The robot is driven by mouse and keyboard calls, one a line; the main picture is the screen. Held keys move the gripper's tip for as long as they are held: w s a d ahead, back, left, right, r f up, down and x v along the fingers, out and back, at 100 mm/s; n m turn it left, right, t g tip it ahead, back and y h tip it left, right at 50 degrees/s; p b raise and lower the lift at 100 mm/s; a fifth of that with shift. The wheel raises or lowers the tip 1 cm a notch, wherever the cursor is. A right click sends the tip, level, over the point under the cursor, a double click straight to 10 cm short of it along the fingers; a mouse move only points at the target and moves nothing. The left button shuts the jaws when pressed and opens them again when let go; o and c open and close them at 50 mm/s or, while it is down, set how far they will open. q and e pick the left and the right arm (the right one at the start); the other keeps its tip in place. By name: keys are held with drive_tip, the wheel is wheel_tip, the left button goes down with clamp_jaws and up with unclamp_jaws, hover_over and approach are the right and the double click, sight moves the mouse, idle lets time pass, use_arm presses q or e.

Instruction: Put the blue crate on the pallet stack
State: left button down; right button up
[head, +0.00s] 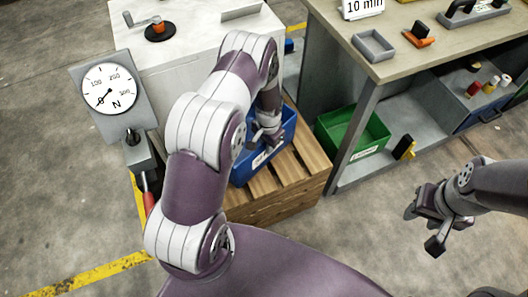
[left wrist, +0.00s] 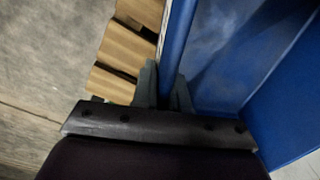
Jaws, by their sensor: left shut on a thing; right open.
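The blue crate (head: 285,130) is on or just above the wooden pallet stack (head: 290,185), towards its back; I cannot tell whether it rests on the slats. My left arm hides much of the crate. My left gripper (head: 268,138) is at the crate's near side. In the left wrist view my left gripper (left wrist: 166,88) is shut on the wall of the blue crate (left wrist: 225,60), one finger on each side, and slats of the pallet stack (left wrist: 125,50) show to the left. My right gripper (head: 422,226) is open and empty above the floor at the right.
A green crate (head: 350,140) sits on the workbench's lower shelf, right of the pallet stack. The workbench (head: 430,40) has trays on top. A force gauge (head: 108,90) stands at the left, near a white cabinet (head: 200,65). The floor at the lower right is clear.

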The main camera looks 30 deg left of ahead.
use_arm(q)
wheel_tip(320, 180, down, 4)
drive_tip(key=shift+w+r+b, duration=0.1)
drive_tip(key=shift+r+b, duration=0.1)
drive_tip(key=shift+b, duration=0.1)
drive_tip(key=shift+f, duration=0.15)
drive_tip(key=c, duration=1.1)
unclamp_jaws()
drive_tip(key=shift+c, duration=0.2)
